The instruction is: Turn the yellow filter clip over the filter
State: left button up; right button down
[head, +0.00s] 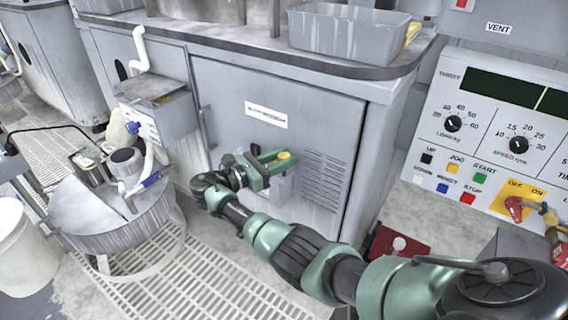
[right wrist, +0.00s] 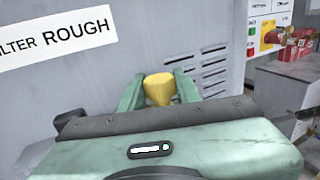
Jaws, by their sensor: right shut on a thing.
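A yellow piece (head: 284,155), which looks like the yellow filter clip, sits at the tips of my right gripper (head: 270,160) in front of the grey cabinet door. In the right wrist view the yellow clip (right wrist: 159,88) is between the two green fingers, which are shut on it. The gripper body hides what lies below the clip. A pale grey block (head: 281,190) on the door shows just under the gripper; I cannot tell whether it is the filter. My left gripper is not in view.
The cabinet door carries a label (head: 266,115) and louvres (head: 324,178). A control panel (head: 510,130) stands at right. A round grey drum (head: 110,215) and a white bucket (head: 22,248) stand at left. A grey bin (head: 345,32) is on top.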

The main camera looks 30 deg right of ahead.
jog(key=shift+m+g+b, duration=0.4)
jog(key=shift+g+b, duration=0.05)
jog(key=shift+g, duration=0.15)
jog(key=c, duration=1)
grip_release()
